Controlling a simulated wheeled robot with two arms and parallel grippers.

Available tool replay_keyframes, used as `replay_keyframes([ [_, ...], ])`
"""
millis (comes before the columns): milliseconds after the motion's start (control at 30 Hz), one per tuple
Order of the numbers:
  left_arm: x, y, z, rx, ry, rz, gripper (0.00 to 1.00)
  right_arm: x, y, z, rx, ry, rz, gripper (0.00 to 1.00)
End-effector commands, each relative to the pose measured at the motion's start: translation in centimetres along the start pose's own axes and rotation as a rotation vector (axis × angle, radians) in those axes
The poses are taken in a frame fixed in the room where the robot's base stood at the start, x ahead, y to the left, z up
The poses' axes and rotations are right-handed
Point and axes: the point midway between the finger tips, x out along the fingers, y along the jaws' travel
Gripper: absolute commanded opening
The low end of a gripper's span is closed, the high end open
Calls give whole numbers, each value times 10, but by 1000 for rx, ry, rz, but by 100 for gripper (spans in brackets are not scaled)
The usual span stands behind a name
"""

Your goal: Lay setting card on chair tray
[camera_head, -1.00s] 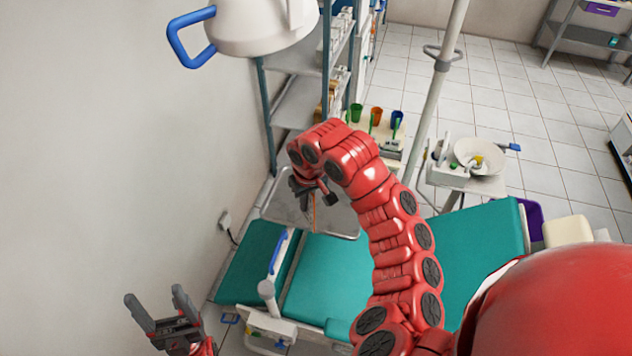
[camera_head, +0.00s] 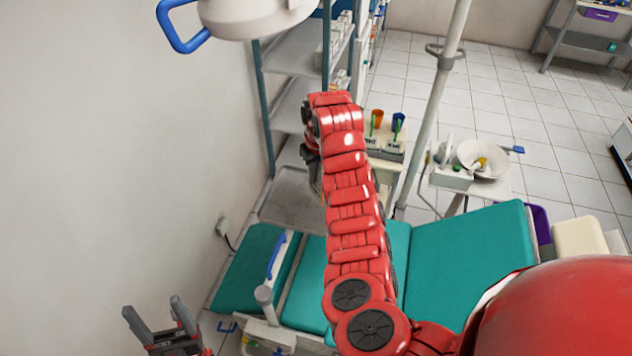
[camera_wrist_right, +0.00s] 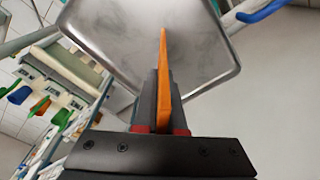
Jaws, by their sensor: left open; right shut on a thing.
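The chair tray (camera_head: 291,197) is a bare grey metal tray at the far-left end of the teal chair. It fills the upper middle of the right wrist view (camera_wrist_right: 205,25). My right gripper (camera_wrist_right: 164,105) is shut on a thin orange card (camera_wrist_right: 164,70), seen edge-on and pointing toward the tray. I cannot tell whether the card touches the tray. In the head view my right gripper (camera_head: 314,165) is mostly hidden behind its own arm, and the card is hidden there. My left gripper (camera_head: 152,322) is open and empty at the lower left, beside the wall.
The teal chair (camera_head: 460,250) lies below the tray. A grey shelf rack (camera_head: 290,100) stands behind it. A side stand with cups (camera_head: 377,118), a pole (camera_head: 432,110) and a basin (camera_head: 483,158) are to the right. A white lamp (camera_head: 255,18) hangs above.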

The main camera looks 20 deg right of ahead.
Motion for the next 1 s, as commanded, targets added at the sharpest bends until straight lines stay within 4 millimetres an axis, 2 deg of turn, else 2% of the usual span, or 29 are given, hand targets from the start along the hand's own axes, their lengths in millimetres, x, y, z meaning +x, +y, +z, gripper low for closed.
replay_keyframes([
  [100,-3,0,0,0,0,0,71,-1,5,-7,-1,6,0,0],
  [133,7,0,-1,0,0,0,71,-1,4,-6,-4,1,0,0],
  [200,22,-1,-4,0,0,0,71,14,4,-1,-3,-10,0,0],
  [267,27,-1,-5,0,1,0,71,24,4,-1,-2,-6,0,0],
  [367,26,-1,-4,0,0,0,71,33,4,-2,-3,2,1,0],
  [667,20,-1,-3,0,0,0,71,38,4,-1,-2,3,1,0],
  [700,21,-1,-4,0,0,0,71,38,4,-1,-2,3,1,11],
  [833,22,-1,-4,0,0,0,71,37,4,-1,-2,3,1,34],
  [867,22,-1,-4,0,0,0,71,37,4,-1,-2,3,1,37],
  [1000,22,-1,-4,0,0,0,71,37,4,-1,-2,3,1,37],
])
